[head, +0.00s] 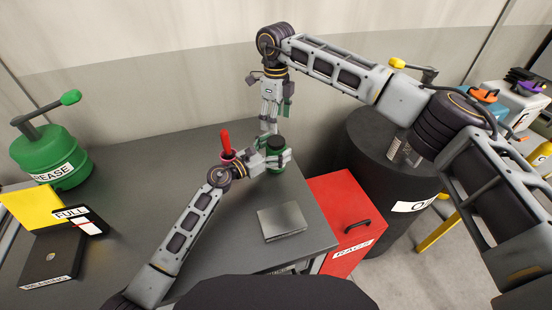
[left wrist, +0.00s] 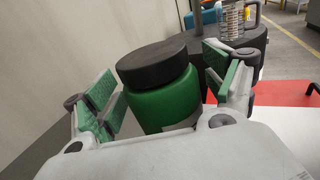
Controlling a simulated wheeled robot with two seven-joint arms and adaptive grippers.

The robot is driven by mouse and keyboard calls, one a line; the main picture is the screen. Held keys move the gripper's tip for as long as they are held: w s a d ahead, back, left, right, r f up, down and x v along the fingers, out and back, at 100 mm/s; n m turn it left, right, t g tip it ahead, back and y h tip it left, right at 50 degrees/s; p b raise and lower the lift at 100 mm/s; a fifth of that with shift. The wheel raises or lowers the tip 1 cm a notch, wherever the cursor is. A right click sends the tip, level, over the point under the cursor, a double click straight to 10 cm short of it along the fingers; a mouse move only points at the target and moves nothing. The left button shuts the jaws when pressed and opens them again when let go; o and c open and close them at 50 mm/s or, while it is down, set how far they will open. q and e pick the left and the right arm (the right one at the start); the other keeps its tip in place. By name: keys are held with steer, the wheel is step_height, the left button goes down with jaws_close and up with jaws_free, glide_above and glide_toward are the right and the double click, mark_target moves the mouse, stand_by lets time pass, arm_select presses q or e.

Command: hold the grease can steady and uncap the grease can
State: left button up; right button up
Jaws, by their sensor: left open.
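The grease can, a small green can (head: 275,165) with a black cap (head: 276,141), stands upright on the dark table. In the left wrist view the green body (left wrist: 167,105) and the wide black cap (left wrist: 152,61) show clearly, with the cap seated on top. My left gripper (head: 279,158) is open, with its green-padded fingers on either side of the can; a gap shows at the left finger. My right gripper (head: 268,128) points down just behind and above the can. Its fingertips are small and partly hidden, so its opening is unclear.
A red-handled tool (head: 226,145) stands beside my left wrist. A grey metal box (head: 282,222) lies at the table's front right. A large green pump labelled GREASE (head: 50,155) stands at the far left. A red cabinet (head: 340,205) and a black drum (head: 380,170) are right of the table.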

mark_target(276, 140)
arm_select(q)
steer(key=shift+c, duration=0.3)
steer(key=c, duration=1.7)
jaws_close()
arm_select(e)
steer(key=shift+w+r, duration=0.1)
steer(key=shift+r, duration=0.2)
steer(key=m, duration=0.9)
steer(key=shift+f, duration=0.15)
steer(key=shift+f, duration=3.9)
